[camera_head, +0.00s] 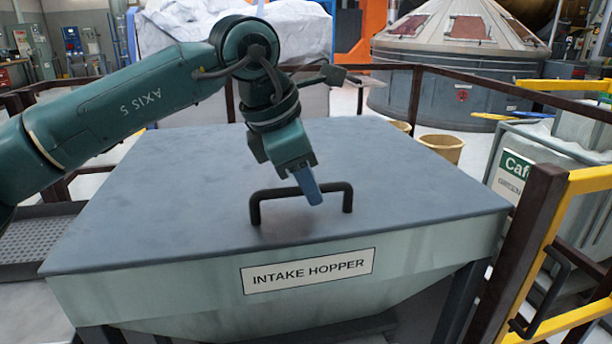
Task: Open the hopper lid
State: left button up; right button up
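The hopper lid (180,205) is a flat grey-blue plate lying closed on top of the intake hopper (200,305). A black bar handle (272,192) stands up near the lid's front edge. My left gripper (311,194) reaches down from above to the right half of the handle. Its blue finger crosses in front of the handle bar; the other finger is hidden behind it or lines up with it. I cannot tell whether the fingers touch or grip the bar. My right gripper is not in view.
A yellow and brown gate (568,215) stands close on the right, next to a grey bin (500,150) with a green sign. Dark rails (415,95) run behind the hopper. Yellowish buckets (442,146) stand behind it. The space above the lid is clear apart from my arm.

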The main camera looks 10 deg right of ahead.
pick_arm(q)
jog(key=shift+c, duration=0.6)
grip_shut()
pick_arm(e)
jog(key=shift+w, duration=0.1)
